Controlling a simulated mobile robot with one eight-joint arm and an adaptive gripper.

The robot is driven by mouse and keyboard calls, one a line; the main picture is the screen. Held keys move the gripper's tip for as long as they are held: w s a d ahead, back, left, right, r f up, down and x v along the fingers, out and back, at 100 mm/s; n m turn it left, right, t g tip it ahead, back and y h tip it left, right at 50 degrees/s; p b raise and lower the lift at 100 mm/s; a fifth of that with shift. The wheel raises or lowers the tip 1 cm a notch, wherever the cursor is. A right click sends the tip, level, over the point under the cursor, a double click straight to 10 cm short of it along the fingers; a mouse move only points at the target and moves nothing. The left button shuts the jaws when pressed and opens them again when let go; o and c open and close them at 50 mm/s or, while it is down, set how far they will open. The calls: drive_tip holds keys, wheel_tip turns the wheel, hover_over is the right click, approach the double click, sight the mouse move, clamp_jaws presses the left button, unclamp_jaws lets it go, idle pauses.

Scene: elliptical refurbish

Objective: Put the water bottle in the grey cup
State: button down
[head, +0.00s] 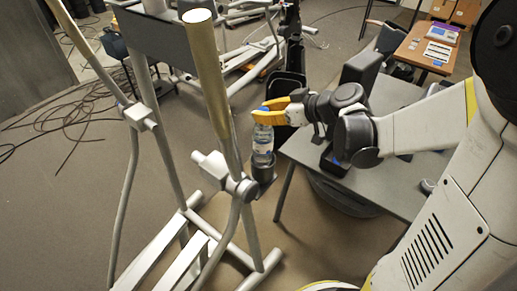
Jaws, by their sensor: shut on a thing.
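The water bottle (263,143) is clear with a blue and white label and stands upright in the middle of the head view. My gripper (264,112) has yellow fingers and is shut on the upper part of the bottle, coming from the right. A dark grey cup (264,172) shows directly below the bottle. The bottle's lower end meets the cup's rim in the picture. I cannot tell whether its base is inside the cup or just above it.
A grey table (385,178) lies under and right of my arm. An elliptical machine's metal frame (208,70) stands close on the left of the bottle. A wooden table (426,48) with papers is at the back right. Cables (75,120) lie on the floor at left.

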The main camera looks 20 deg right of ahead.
sight(271, 130)
wheel_tip(271, 130, down, 7)
drive_tip(key=shift+r+b, duration=0.15)
drive_tip(key=shift+b, duration=0.9)
drive_tip(key=shift+f, duration=0.2)
drive_tip(key=c, duration=1.2)
unclamp_jaws()
drive_tip(key=shift+r, duration=0.1)
drive_tip(key=shift+r, duration=0.1)
